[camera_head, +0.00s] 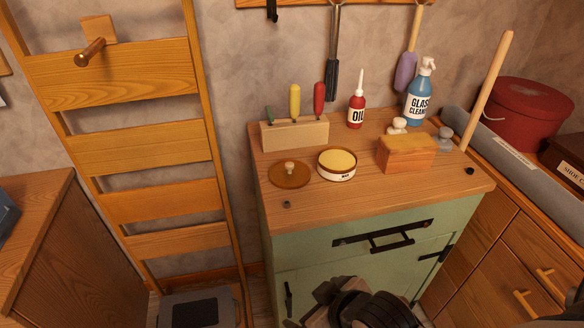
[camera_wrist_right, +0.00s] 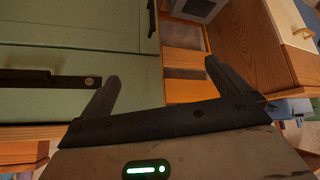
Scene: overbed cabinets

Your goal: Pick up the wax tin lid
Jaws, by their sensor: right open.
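The wax tin lid (camera_head: 285,177) is a flat brown disc with a small pale knob, lying on the wooden cabinet top left of the open wax tin (camera_head: 337,172). The tin is white with yellow wax inside. Lid and tin are apart. My right gripper is at the bottom of the head view, in front of the green cabinet and well below its top; its fingers are hard to make out there. In the right wrist view its two dark fingers (camera_wrist_right: 162,78) are spread wide with nothing between them. My left gripper is not in view.
Behind the lid stands a wooden block (camera_head: 295,134) with coloured handles. A red oil bottle (camera_head: 356,112), blue glass cleaner (camera_head: 418,101) and orange sponge-like block (camera_head: 406,153) stand to the right. A wooden ladder (camera_head: 160,155) stands left. The cabinet top's front strip is mostly clear.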

